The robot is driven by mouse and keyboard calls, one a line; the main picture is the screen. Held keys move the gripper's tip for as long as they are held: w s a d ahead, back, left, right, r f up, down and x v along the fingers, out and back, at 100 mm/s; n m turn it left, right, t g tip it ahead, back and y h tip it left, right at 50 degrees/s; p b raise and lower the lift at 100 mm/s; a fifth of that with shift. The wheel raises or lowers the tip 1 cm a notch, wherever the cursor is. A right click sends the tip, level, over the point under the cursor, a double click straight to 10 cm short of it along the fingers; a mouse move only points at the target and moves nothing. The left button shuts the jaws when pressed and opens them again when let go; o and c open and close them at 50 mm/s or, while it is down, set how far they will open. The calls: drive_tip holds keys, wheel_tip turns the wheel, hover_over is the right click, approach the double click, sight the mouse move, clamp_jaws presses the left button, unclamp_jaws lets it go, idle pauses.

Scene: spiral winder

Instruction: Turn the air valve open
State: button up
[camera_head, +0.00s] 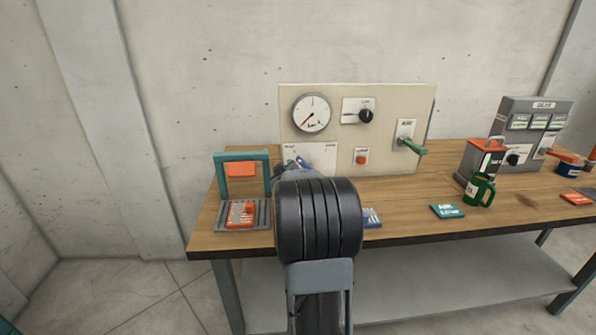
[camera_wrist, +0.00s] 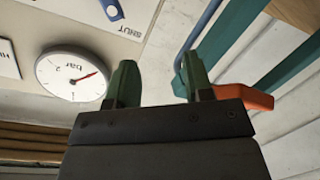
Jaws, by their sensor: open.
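The panel (camera_head: 385,95) stands upright at the back of the bench. At its right side is a plate with a short label, perhaps "AIR", and a green lever (camera_head: 412,146) sticking out to the right and slightly down. At its lower left is a white plate (camera_head: 322,154) with a blue part (camera_head: 300,162) in front, mostly hidden by my arm. My gripper (camera_wrist: 160,84) is open and empty in the wrist view, its two green fingertips apart. The round gauge (camera_wrist: 72,74) with a red needle shows to its left; it is also on the panel (camera_head: 312,113).
A teal frame (camera_head: 219,173) with an orange block stands left of my arm; the frame (camera_wrist: 262,75) is close right of my fingers in the wrist view. A black knob (camera_head: 366,116) and red button (camera_head: 361,157) are on the panel. A green mug (camera_head: 480,190) stands right.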

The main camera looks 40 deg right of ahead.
drive_tip(key=h, duration=0.2)
approach(299, 161)
drive_tip(key=shift+t, duration=0.3)
drive_tip(key=x, duration=0.4)
drive_tip(key=shift+w+d+f+b, duration=0.1)
drive_tip(key=shift+d+f+b, duration=0.05)
drive_tip(key=shift+b, duration=0.2)
drive_tip(key=shift+p+x, duration=0.45)
drive_tip(key=shift+x, duration=3.15)
drive_tip(key=shift+d, duration=0.1)
drive_tip(key=shift+c, duration=0.2)
clamp_jaws()
